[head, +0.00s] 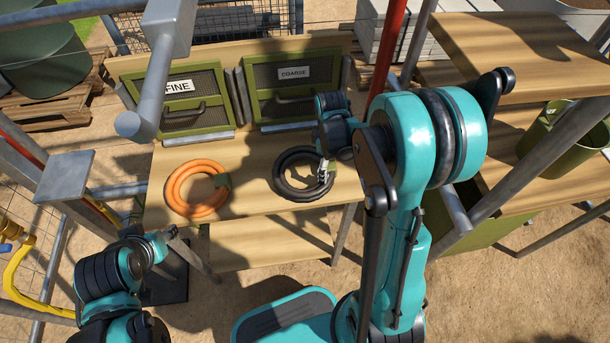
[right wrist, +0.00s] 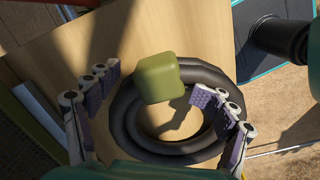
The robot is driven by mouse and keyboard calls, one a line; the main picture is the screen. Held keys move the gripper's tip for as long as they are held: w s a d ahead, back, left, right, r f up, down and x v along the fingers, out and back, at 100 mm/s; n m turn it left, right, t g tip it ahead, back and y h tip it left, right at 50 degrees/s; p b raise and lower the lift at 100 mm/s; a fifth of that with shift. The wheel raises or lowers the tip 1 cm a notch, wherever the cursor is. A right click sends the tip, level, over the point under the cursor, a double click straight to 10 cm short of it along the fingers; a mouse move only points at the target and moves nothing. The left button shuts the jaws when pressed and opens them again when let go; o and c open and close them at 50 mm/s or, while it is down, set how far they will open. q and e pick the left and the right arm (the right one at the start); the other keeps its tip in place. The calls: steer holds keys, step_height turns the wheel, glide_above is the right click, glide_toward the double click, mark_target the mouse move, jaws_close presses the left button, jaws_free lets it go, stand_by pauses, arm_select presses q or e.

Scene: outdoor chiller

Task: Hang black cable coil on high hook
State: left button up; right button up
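The black cable coil (head: 287,189) lies flat on the wooden bench to the right of an orange coil. A green block (right wrist: 160,78) sits on the black coil's ring in the right wrist view, where the coil (right wrist: 128,125) also shows. My right gripper (head: 325,178) is over the coil's right side. In the right wrist view the right gripper (right wrist: 155,85) is open, its fingers spread either side of the green block with gaps. My left gripper (head: 158,245) is low at left, away from the coils; its fingers are unclear. I cannot pick out the high hook for certain.
The orange coil (head: 177,194) lies on the bench (head: 240,190). Green panels marked FINE (head: 185,108) and COARSE (head: 290,90) stand behind. A grey bar with a round end (head: 130,125) hangs over the bench's left side. A red pole (head: 388,45) rises behind my right arm.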

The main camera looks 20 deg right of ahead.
steer(key=c, duration=1.3)
steer(key=shift+w+r+p, duration=0.1)
steer(key=shift+r+p, duration=0.5)
steer(key=shift+r, duration=0.05)
step_height(320, 180, up, 6)
steer(key=p, duration=0.4)
steer(key=shift+f, duration=0.1)
steer(key=o, duration=1)
steer(key=c, duration=1)
